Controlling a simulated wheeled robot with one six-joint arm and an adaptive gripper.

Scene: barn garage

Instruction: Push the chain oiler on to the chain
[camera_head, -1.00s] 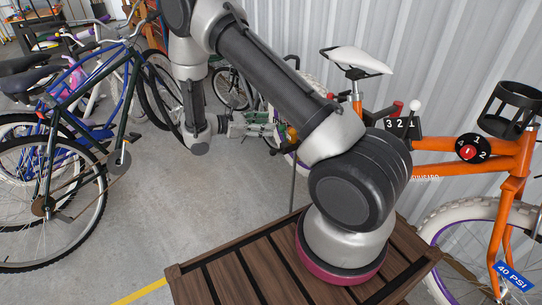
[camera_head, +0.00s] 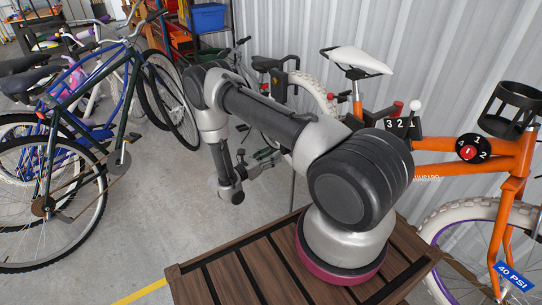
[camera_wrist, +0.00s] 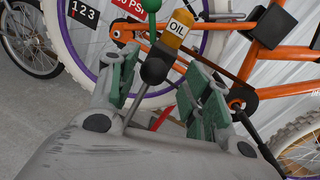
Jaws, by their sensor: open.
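The chain oiler (camera_wrist: 177,27) shows in the wrist view as an amber bottle labelled OIL, tilted, at the top centre. Below it is a dark rounded part (camera_wrist: 155,66) on a thin rod. My gripper (camera_wrist: 165,85) is open, its green fingers on either side of that dark part and rod in the picture. I cannot tell whether they touch. In the head view my gripper (camera_head: 266,160) is left of my arm's base, and the oiler cannot be made out there. The bike's chain is not clearly distinguishable in the wrist view.
The orange bike (camera_head: 440,145) stands along the corrugated wall, with a white saddle (camera_head: 355,61). Dials and a 40 PSI tag (camera_head: 514,276) are on it. Several bikes stand at the left. The grey floor (camera_head: 165,215) between is clear.

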